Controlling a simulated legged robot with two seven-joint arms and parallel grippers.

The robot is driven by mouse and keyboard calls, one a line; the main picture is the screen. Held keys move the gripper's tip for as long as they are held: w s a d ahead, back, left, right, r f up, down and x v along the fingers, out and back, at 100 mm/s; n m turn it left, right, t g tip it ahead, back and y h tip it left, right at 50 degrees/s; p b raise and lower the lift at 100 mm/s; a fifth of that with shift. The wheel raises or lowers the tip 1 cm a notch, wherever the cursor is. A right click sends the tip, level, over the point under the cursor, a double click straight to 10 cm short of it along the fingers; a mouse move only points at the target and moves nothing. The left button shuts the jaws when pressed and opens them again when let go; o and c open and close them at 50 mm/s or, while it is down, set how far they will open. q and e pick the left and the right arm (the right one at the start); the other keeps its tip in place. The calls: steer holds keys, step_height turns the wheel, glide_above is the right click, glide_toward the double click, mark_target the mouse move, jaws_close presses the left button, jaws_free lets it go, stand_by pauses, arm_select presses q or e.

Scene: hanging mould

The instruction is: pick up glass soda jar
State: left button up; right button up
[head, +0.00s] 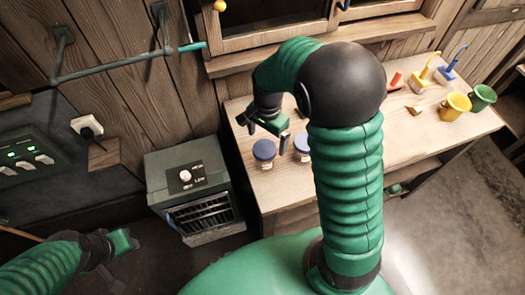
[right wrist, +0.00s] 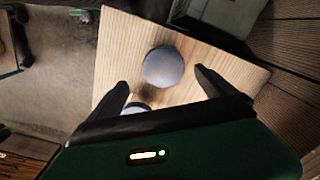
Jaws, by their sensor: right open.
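Two small jars with blue-grey lids and pale labels stand upright on the wooden bench: a left jar (head: 264,154) and a right jar (head: 302,149). I cannot tell from the labels which holds soda. My right gripper (head: 267,130) is open and empty above and behind the left jar. In the right wrist view, one round jar lid (right wrist: 163,67) shows between the open fingers (right wrist: 162,80), apart from both. A second lid (right wrist: 137,108) is mostly hidden by the gripper body. My left gripper (head: 112,262) is low at the left, away from the bench; its jaws are unclear.
The wooden bench (head: 420,125) also carries yellow (head: 455,105) and green (head: 482,97) mugs and brushes (head: 446,73) at right. A grey heater box (head: 195,180) stands left of the bench. A window ledge (head: 230,65) juts out above. My right arm hides the bench's middle.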

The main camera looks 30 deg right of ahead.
mark_target(262, 147)
steer(key=f, duration=0.4)
steer(key=shift+s+a+f, duration=0.1)
steer(key=shift+s+f, duration=0.15)
steer(key=f, duration=0.1)
steer(key=w+f, duration=0.2)
steer(key=f, duration=0.1)
steer(key=shift+w+a+p, duration=0.1)
steer(key=shift+a+p, duration=0.05)
steer(key=shift+p, duration=0.25)
steer(key=f, duration=0.1)
steer(key=s+f, duration=0.1)
steer(key=shift+f+p, duration=0.3)
steer(key=shift+p, duration=0.05)
steer(key=shift+s+f, duration=0.15)
steer(key=shift+f, duration=0.3)
steer(key=shift+w+d+f, duration=0.15)
steer(key=shift+w+d, duration=0.1)
steer(key=shift+c, duration=1.7)
steer(key=shift+a, duration=0.15)
steer(key=c, duration=1.2)
arm_select(q)
steer(key=shift+w+r, duration=0.25)
steer(key=shift+r, duration=0.4)
arm_select(e)
steer(key=shift+c, duration=0.4)
